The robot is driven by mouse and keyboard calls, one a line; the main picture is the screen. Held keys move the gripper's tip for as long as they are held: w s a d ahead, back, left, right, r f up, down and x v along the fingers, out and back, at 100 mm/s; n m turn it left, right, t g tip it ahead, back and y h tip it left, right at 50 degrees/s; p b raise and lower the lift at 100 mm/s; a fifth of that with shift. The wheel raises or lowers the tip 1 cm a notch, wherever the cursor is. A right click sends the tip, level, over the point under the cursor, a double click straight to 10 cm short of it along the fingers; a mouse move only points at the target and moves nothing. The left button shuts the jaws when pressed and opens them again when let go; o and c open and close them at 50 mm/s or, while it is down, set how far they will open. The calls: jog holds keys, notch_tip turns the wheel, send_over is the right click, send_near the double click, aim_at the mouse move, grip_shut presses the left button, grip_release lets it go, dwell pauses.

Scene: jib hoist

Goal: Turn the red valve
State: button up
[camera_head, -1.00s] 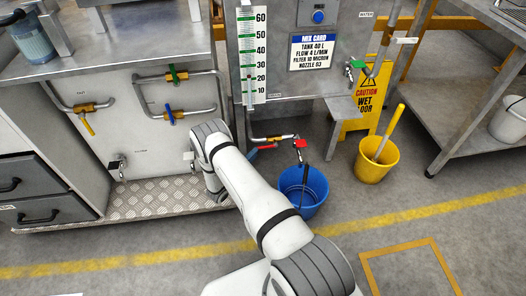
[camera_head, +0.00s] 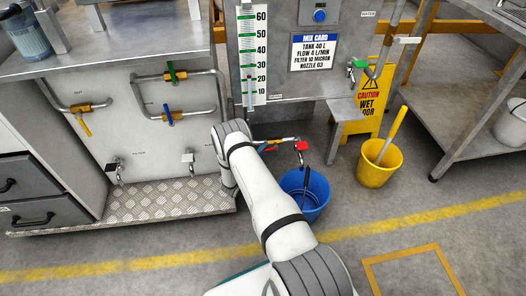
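A red lever handle (camera_head: 268,149) shows on the pipe with a brass valve body, low under the grey tank panel and just right of my arm's bend. A tap with a red square top (camera_head: 302,146) sits at the right end of the same pipe, above the blue bucket (camera_head: 318,187). I cannot tell which of these two the task means. My white arm reaches up from the bottom, bends left of the red lever and points down. My gripper is not in view, so I cannot see whether it touches anything.
A green-handled valve (camera_head: 170,76), a blue-handled valve (camera_head: 169,116) and a yellow-handled valve (camera_head: 84,125) are on the left cabinet's pipes. A yellow bucket (camera_head: 371,172) and a wet floor sign (camera_head: 366,105) stand right of the blue bucket. The front floor is clear.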

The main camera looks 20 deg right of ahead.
jog(key=shift+c, duration=0.3)
grip_shut()
jog(key=shift+r, duration=0.1)
